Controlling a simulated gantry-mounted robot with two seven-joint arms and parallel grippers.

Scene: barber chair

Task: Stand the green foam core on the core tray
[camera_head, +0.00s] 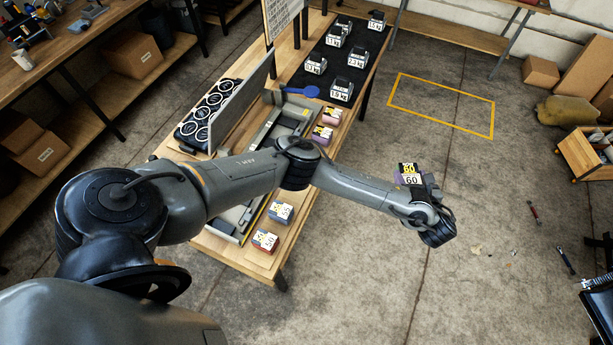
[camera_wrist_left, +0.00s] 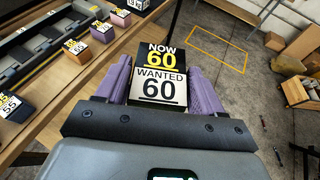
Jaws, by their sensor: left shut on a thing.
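My left gripper (camera_head: 415,183) is shut on a labelled block (camera_wrist_left: 160,88), held in the air over the open floor to the right of the workbench. Its label reads NOW 60 above WANTED 60. Purple finger pads sit on both sides of it. The block's sides are mostly hidden or dark, so I cannot confirm that it is green. Several labelled cores stand along the bench's right side, including a red one (camera_head: 265,241) and a blue one (camera_head: 281,211) near its front, with purple and pink ones farther back. I cannot clearly tell which surface is the core tray.
The wooden workbench (camera_head: 245,258) carries a long grey fixture (camera_head: 255,140), a blue paddle-like tool (camera_head: 300,91) and black kilogram-marked weights on a dark mat (camera_head: 318,88). A yellow floor outline (camera_head: 440,105) encloses bare concrete. Tools lie on the floor at right.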

